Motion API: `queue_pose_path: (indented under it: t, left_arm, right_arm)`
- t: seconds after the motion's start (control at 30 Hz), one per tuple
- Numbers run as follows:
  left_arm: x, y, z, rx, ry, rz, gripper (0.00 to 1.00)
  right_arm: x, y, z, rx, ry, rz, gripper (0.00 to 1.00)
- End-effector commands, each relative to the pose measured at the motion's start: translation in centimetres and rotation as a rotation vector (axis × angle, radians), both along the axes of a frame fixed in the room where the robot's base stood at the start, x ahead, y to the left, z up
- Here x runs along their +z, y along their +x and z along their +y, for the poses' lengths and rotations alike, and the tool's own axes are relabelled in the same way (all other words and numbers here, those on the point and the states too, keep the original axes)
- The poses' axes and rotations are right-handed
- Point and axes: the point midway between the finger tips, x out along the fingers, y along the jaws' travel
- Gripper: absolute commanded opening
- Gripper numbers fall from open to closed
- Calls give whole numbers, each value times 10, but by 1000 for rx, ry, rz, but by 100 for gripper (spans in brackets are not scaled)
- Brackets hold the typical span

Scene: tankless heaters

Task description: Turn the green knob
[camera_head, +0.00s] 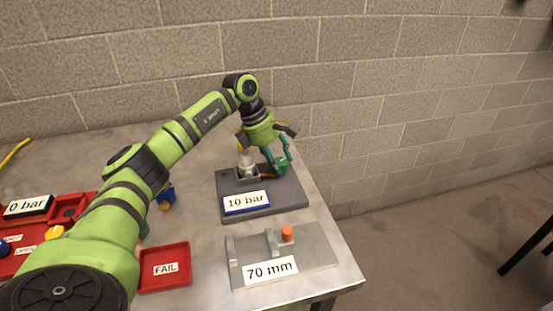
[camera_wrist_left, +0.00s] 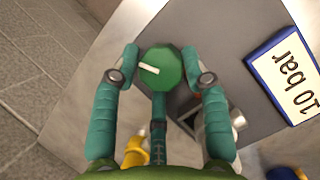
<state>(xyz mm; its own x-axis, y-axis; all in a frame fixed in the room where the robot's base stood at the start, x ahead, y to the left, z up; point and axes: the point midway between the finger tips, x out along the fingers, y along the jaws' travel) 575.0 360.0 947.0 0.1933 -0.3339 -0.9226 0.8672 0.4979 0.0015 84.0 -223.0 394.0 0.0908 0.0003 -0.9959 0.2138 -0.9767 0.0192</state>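The green knob (camera_wrist_left: 163,68), a round cap with a pale bar mark on top, sits at the edge of the grey block with the "10 bar" label (camera_wrist_left: 284,72). In the head view the knob (camera_head: 281,167) is partly hidden by my fingers. My left gripper (camera_wrist_left: 161,72) is over it from above, with one teal finger on each side and a third finger behind it. The side fingers are spread, close beside the knob; a thin gap seems to show, and I cannot tell whether the third touches. My right gripper is not in view.
The grey block (camera_head: 290,200) stands on a metal table (camera_head: 200,217) near its right edge. In front is a "70 mm" fixture (camera_head: 316,262) with an orange peg. A red "FAIL" tray (camera_head: 178,257) and a red bin (camera_head: 75,201) lie left. A block wall stands behind.

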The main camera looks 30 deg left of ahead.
Motion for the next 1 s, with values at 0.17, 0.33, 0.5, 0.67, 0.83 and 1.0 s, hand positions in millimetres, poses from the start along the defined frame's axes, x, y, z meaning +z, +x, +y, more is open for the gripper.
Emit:
queue_pose_path:
  t: [0.17,0.33,0.5,0.67,0.83,1.0]
  left_arm:
    - [-1,0,-4,-6,-5,3,63]
    - [-1,0,-2,-2,-3,2,63]
    - [11,-2,3,-1,-2,1,63]
    - [40,-7,13,-1,0,-3,63]
    - [74,-14,24,-3,-1,-2,63]
    - [99,-20,32,-5,-2,0,63]
  right_arm:
    - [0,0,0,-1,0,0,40]
    - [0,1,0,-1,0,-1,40]
    - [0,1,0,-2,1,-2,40]
    - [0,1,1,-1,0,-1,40]
    - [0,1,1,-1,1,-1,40]
    - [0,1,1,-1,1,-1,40]
